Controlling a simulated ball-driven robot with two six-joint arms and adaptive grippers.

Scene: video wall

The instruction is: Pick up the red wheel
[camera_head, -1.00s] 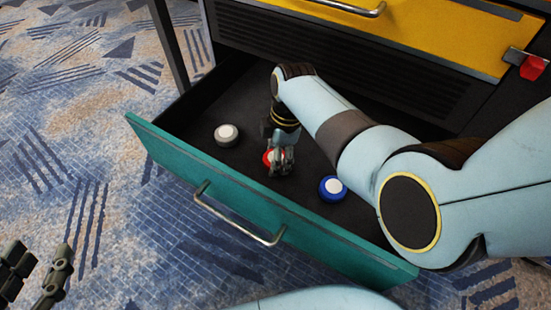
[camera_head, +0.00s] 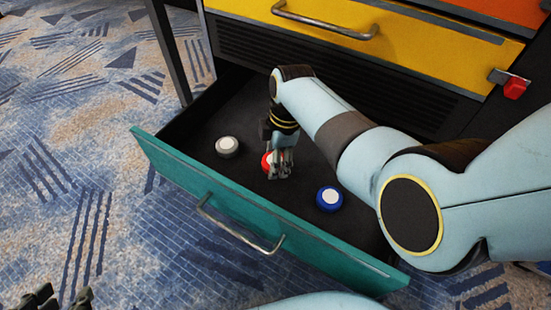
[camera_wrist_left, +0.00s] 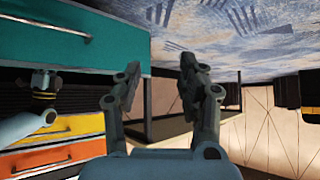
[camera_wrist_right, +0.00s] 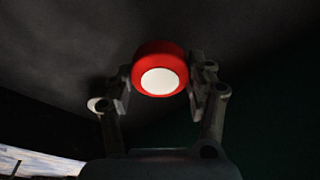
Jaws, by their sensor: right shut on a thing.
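The red wheel (camera_head: 267,162), with a white hub, is inside the open teal drawer (camera_head: 237,210). My right gripper (camera_head: 281,168) reaches down into the drawer and is shut on the wheel, partly hiding it. In the right wrist view the red wheel (camera_wrist_right: 160,70) sits between the two fingers of the right gripper (camera_wrist_right: 160,85), its white face toward the camera. My left gripper (camera_head: 58,298) shows only at the bottom left edge of the head view. In the left wrist view the left gripper (camera_wrist_left: 160,85) has its fingers apart with nothing between them.
A grey wheel (camera_head: 227,146) lies in the drawer to the left and a blue wheel (camera_head: 330,199) to the right. The drawer has a metal handle (camera_head: 240,233) in front. A closed yellow drawer (camera_head: 400,40) is above. Patterned carpet (camera_head: 70,140) lies left.

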